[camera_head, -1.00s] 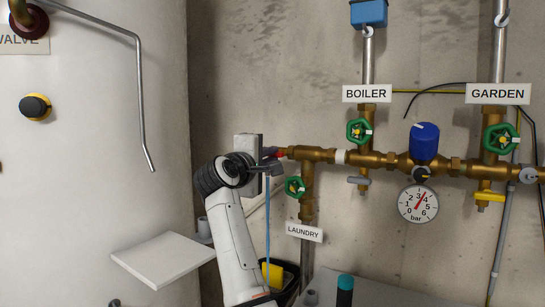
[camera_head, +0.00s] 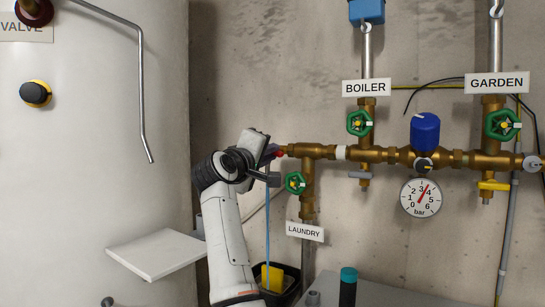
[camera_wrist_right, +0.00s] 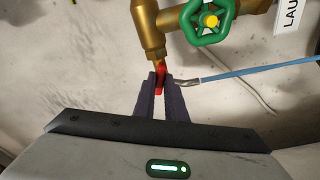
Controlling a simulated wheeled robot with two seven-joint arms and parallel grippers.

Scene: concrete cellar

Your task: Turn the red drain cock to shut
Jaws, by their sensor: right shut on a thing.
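The red drain cock (camera_wrist_right: 159,75) sits at the end of the brass pipe (camera_wrist_right: 148,28) in the right wrist view. In the head view its red part (camera_head: 280,154) shows just past my gripper, at the left end of the brass manifold (camera_head: 318,151). My right gripper (camera_wrist_right: 161,84) is shut on the red cock, with a dark finger on each side of it. It also shows in the head view (camera_head: 274,163), where the wrist hides part of the cock. My left gripper is not in view.
The green LAUNDRY valve wheel (camera_head: 296,183) is close to the right of my gripper. A thin blue tube (camera_head: 267,225) hangs down to a black bucket (camera_head: 286,283) with a yellow thing in it. A white shelf (camera_head: 155,254) is at lower left.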

